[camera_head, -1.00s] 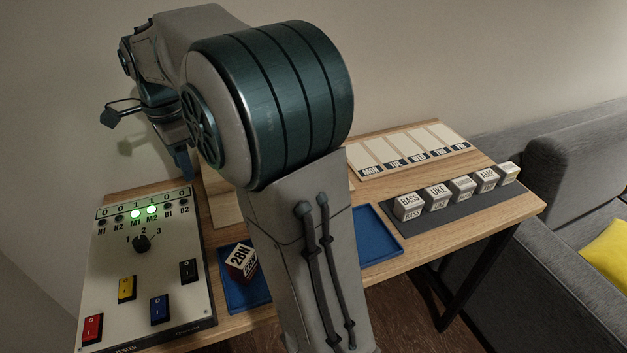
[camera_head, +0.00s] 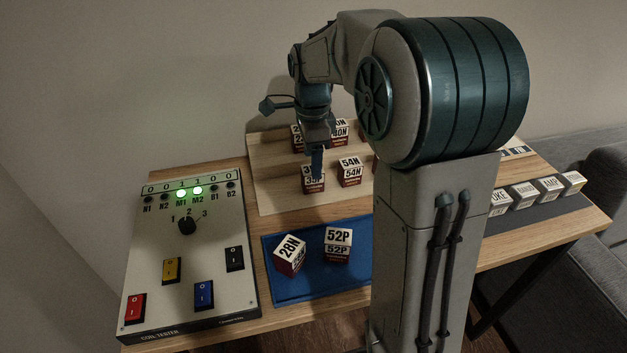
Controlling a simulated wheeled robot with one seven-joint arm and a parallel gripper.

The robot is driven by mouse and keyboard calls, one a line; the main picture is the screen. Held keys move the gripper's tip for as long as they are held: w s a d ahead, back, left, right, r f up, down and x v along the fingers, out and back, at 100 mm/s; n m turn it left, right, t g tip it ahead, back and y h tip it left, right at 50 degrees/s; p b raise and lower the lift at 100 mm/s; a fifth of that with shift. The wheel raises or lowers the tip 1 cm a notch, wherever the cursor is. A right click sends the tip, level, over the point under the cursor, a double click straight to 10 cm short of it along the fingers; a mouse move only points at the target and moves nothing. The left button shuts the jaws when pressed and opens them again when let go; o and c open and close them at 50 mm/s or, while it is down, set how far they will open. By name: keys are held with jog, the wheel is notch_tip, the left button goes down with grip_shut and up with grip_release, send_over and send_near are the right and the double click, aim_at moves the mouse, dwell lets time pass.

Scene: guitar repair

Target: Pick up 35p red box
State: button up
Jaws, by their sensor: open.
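The 35P red box (camera_head: 313,187) stands on the pale wooden stepped rack, in its front row at the left. It has a white top and upper front with dark lettering, and a red lower part. My gripper (camera_head: 317,172) points down right at this box, and a finger covers part of its label. The fingers overlap the box in the picture. I cannot tell whether they touch it or straddle it. The gripper is open.
A 54N box (camera_head: 350,172) stands just right of it, with more boxes behind. A blue tray (camera_head: 290,292) in front holds the 28N box (camera_head: 290,255) and the 52P box (camera_head: 338,245). The coil tester (camera_head: 190,262) stands left. My arm hides the table's right middle.

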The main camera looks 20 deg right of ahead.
jog(key=shift+s+f+b, duration=0.2)
jog(key=shift+f+b, duration=0.35)
jog(key=shift+f, duration=2.45)
jog(key=c, duration=1.1)
